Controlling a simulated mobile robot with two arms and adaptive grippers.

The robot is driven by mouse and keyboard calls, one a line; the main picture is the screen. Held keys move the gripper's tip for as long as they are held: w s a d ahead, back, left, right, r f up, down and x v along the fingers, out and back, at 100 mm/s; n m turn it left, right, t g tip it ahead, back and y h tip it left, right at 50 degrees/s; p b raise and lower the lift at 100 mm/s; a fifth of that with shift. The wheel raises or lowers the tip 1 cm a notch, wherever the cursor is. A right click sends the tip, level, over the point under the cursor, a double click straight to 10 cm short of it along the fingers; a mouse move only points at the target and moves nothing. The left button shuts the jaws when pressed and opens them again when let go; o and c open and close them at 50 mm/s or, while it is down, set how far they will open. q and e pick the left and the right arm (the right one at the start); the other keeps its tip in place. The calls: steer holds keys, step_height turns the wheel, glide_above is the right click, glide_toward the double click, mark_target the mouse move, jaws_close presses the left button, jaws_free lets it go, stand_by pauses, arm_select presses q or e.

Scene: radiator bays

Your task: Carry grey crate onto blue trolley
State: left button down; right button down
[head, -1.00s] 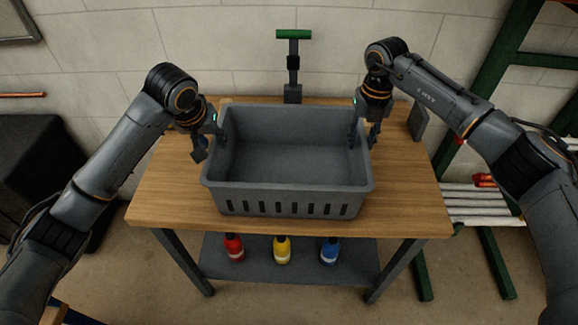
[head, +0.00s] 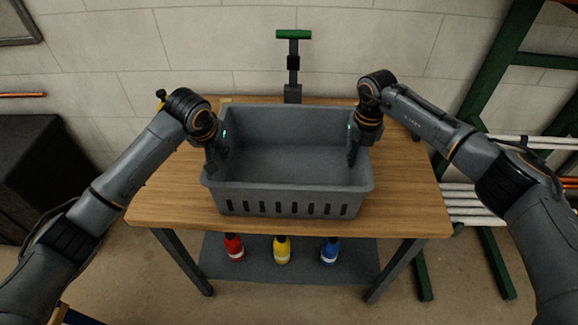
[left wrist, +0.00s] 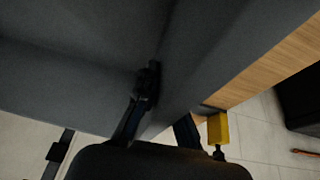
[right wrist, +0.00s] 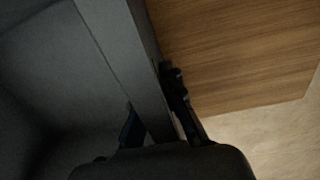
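The grey crate (head: 290,196) stands level and looks empty on the wooden workbench (head: 410,205). My left gripper (head: 217,158) is at its left wall; in the left wrist view its fingers (left wrist: 165,105) lie on both sides of that wall and appear closed on it. My right gripper (head: 355,152) is at the right wall; in the right wrist view its fingers (right wrist: 153,95) straddle the rim, close against it. A wood-topped, blue-edged piece (head: 80,317) shows at the bottom left corner; I cannot tell if it is the blue trolley.
Red (head: 233,247), yellow (head: 282,249) and blue (head: 329,250) bottles stand on the lower shelf. A green-handled post (head: 293,60) rises behind the crate. A green rack (head: 490,90) with pipes is at the right, a black box (head: 40,165) at the left.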

arm_select(q)
steer(key=shift+r, duration=0.15)
arm_select(e)
steer(key=shift+a+r, duration=0.1)
steer(key=shift+r, duration=0.1)
